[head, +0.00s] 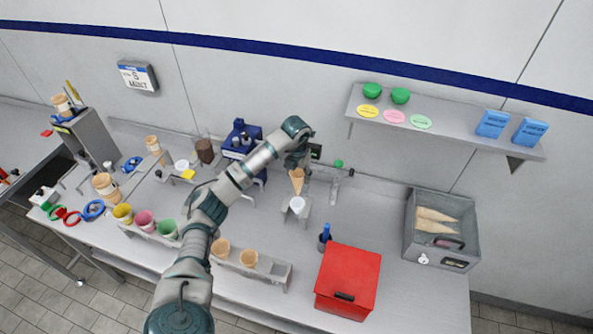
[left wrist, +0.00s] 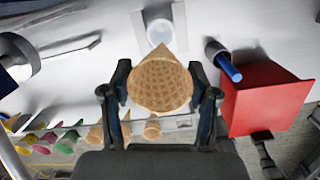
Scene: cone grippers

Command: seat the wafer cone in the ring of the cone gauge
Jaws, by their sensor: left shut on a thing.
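My left gripper (head: 297,168) is shut on the wafer cone (head: 297,181), which hangs tip down below the fingers. In the left wrist view the cone (left wrist: 161,82) sits between the two fingers of the gripper (left wrist: 160,95), with its tip pointing away from me. The white ring of what looks like the cone gauge (head: 297,204) stands on a small grey stand just below the cone tip. In the left wrist view the ring (left wrist: 160,32) lies just beyond the tip. I cannot tell how large the gap is. My right gripper is not in view.
A red box (head: 347,282) and a dark cup with a blue handle (head: 324,238) stand in front. A grey case with cones (head: 441,225) stands right. The counter between is clear.

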